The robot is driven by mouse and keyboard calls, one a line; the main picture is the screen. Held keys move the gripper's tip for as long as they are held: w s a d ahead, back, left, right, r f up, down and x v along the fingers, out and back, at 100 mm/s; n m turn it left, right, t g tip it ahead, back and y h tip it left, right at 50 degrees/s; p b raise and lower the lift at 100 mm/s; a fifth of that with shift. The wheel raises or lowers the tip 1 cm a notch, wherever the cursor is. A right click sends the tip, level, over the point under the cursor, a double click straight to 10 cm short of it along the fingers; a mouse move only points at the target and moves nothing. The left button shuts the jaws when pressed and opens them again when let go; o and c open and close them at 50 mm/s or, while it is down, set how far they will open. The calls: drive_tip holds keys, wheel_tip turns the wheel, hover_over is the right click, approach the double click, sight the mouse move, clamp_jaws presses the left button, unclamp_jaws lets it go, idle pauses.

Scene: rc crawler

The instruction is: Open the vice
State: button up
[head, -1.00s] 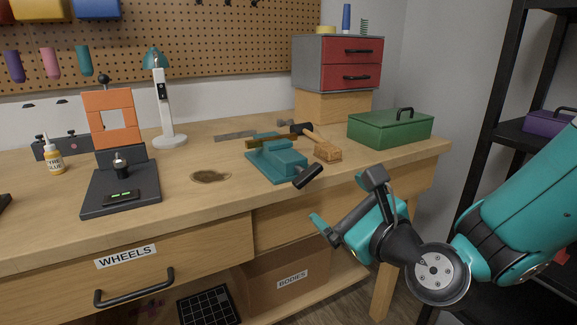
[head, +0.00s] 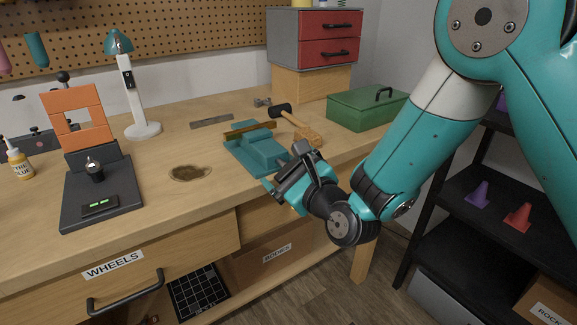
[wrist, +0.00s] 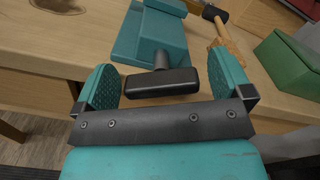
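The teal vice (head: 262,152) sits at the front edge of the wooden bench, and its body also shows at the top of the wrist view (wrist: 150,38). A brown strip (head: 250,130) lies along its jaws; I cannot tell how tightly it is held. The black bar handle (wrist: 162,83) sticks out from the vice's front on a short dark screw. My gripper (head: 285,168) is at the vice's front. In the wrist view my gripper (wrist: 163,86) is open, with the handle lying crosswise between its teal fingers and small gaps at both ends.
A wooden-handled mallet (head: 297,124) lies behind and right of the vice, with a green toolbox (head: 367,110) farther right. A dark stand with orange frame (head: 100,185) is at left. A black shelf (head: 470,215) stands at right. Bench left of the vice is mostly clear.

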drive_tip(key=c, duration=0.8)
